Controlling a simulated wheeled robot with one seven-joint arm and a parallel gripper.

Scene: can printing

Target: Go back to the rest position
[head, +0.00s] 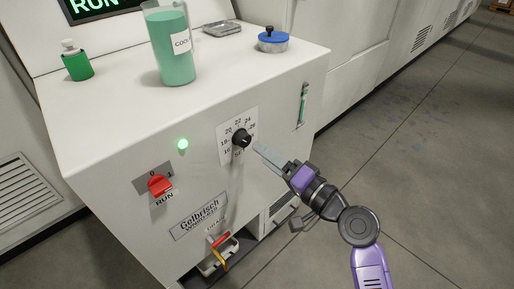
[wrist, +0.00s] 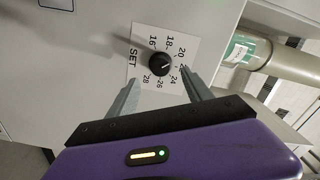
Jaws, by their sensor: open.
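My gripper (head: 268,156) is in front of the white machine's front panel, just right of the black SET knob (head: 242,138). In the wrist view my gripper (wrist: 156,88) has its two grey fingers apart, with the knob (wrist: 160,64) showing beyond and between them. The fingers appear clear of the knob, and nothing is between them. The knob sits on a white dial plate (wrist: 188,28) marked with numbers from 16 to 28. My arm comes in from the lower right in the head view.
The white machine (head: 110,125) carries a jug of green liquid (head: 170,50), a green bottle (head: 76,62), a blue-lidded tin (head: 272,40) and a grey tray (head: 222,28). A red RUN switch (head: 159,185), lit green lamp (head: 183,144) and red-yellow lever (head: 221,243) are on its front. Floor is clear at right.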

